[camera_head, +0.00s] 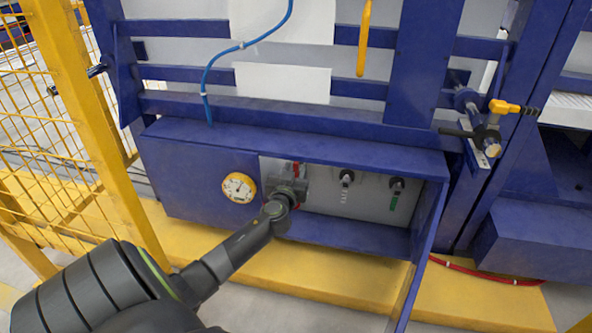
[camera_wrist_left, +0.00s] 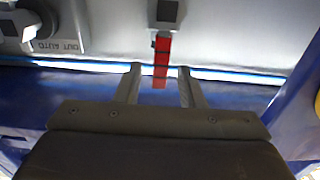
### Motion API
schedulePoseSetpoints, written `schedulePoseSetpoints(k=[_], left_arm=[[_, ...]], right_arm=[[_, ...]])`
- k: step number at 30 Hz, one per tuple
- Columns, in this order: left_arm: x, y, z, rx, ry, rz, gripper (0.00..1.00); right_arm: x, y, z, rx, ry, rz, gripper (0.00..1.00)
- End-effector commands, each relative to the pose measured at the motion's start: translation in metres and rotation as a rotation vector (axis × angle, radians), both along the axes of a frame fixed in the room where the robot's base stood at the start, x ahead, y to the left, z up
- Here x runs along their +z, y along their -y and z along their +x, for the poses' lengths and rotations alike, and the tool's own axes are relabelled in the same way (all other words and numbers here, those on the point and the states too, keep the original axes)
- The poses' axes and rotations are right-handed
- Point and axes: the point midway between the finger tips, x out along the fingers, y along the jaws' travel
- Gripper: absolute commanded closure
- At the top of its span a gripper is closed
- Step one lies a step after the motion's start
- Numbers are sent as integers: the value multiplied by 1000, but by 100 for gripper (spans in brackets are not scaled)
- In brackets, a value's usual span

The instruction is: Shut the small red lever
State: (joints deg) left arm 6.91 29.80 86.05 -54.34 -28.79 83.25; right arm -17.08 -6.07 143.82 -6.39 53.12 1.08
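The small red lever (camera_head: 296,170) shows at the left end of the grey recessed panel, just above my left gripper (camera_head: 287,188). In the left wrist view the red lever (camera_wrist_left: 161,62) hangs from a dark square mount. My left gripper (camera_wrist_left: 158,78) is open there, with one finger on each side of the lever's free end in the picture. Gaps show between the lever and both fingers. Part of the lever's surroundings is hidden behind the gripper in the head view. My right gripper is not in view.
The panel (camera_head: 325,200) sits inside a blue box (camera_head: 190,165) with a round yellow-rimmed gauge (camera_head: 239,187). Two black knobs are to the right of the lever. A knob (camera_wrist_left: 22,22) shows upside down in the wrist view. Yellow fencing (camera_head: 85,110) stands at left.

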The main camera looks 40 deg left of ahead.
Motion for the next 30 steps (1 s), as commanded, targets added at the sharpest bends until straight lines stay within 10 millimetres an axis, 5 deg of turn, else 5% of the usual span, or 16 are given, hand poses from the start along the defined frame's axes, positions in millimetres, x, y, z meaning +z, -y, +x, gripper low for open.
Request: schedulePoseSetpoints(k=[15,24,30], left_arm=[[0,-10,17,0,0,0,65],[0,-10,17,0,0,0,100],[0,-9,17,0,0,0,100]], right_arm=[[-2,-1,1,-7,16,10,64],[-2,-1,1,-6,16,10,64],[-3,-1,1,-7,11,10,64]])
